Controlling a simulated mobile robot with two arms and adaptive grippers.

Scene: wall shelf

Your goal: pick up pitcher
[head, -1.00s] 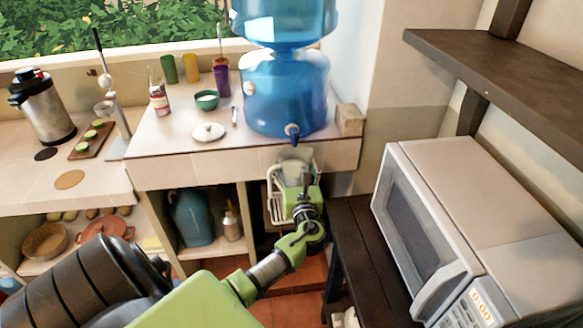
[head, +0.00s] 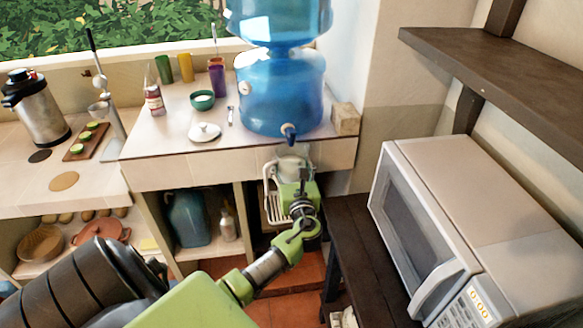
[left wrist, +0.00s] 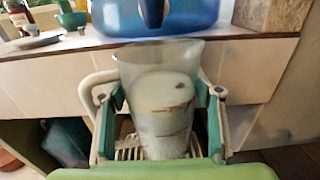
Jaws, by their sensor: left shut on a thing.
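The pitcher (head: 292,165) is a clear, pale vessel below the front edge of the tiled counter, under the blue water dispenser. In the left wrist view the pitcher (left wrist: 160,100) stands roughly upright between my fingers, its white handle on the left. My left gripper (head: 296,184) reaches in from the front and is shut on the pitcher's body, with one green finger on each side in the left wrist view (left wrist: 160,96). The gripper hides much of the pitcher in the head view. My right gripper is not in view.
A white wire rack (head: 272,205) is below and beside the pitcher. The counter front (head: 225,168) and dispenser tap (head: 290,133) are close above. A dark wooden table (head: 360,250) and microwave (head: 440,225) stand to the right. A blue jug (head: 189,219) is under the counter.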

